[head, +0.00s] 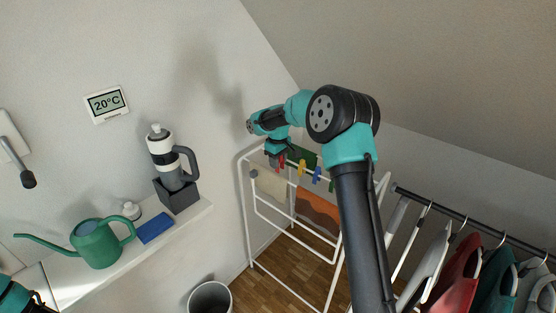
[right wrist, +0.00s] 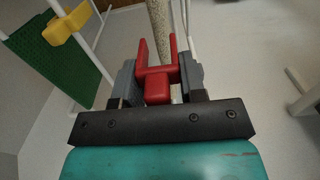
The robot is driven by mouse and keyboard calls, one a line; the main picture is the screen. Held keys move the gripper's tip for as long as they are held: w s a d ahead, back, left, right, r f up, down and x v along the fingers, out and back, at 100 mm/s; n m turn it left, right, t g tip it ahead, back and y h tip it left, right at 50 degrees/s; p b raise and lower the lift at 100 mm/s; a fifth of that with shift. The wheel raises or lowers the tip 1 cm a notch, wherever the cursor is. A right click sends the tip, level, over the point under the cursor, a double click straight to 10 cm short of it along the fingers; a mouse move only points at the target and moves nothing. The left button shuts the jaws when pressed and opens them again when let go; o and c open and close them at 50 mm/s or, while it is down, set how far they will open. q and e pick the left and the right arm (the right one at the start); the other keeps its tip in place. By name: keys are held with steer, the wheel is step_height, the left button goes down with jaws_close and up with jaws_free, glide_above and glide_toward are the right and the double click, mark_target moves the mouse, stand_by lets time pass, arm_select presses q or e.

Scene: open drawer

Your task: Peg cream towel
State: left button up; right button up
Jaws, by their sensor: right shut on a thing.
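The cream towel (head: 270,184) hangs over a rail at the left of the white drying rack (head: 247,215). My right gripper (head: 274,158) is just above it, pointing down, shut on a red peg (head: 282,161). In the right wrist view the red peg (right wrist: 157,82) sits between the grey fingers, its two prongs pointing away from me. The speckled edge of the cream towel (right wrist: 159,25) shows between the prongs. Whether the peg grips the towel, I cannot tell. Only a piece of my left arm shows at the lower left corner; its fingers are not visible.
A green towel (right wrist: 52,52) with a yellow peg (right wrist: 66,26) hangs beside the gripper. An orange-brown towel (head: 317,211) and a blue peg (head: 317,174) are farther right on the rack. A shelf (head: 85,280) with a watering can (head: 97,243) stands left; hanging clothes (head: 460,270) are right.

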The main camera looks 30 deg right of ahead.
mark_target(278, 175)
steer(key=shift+f, duration=3.4)
steer(key=o, duration=1)
step_height(278, 175, up, 17)
steer(key=shift+r, duration=0.2)
steer(key=shift+f, duration=0.1)
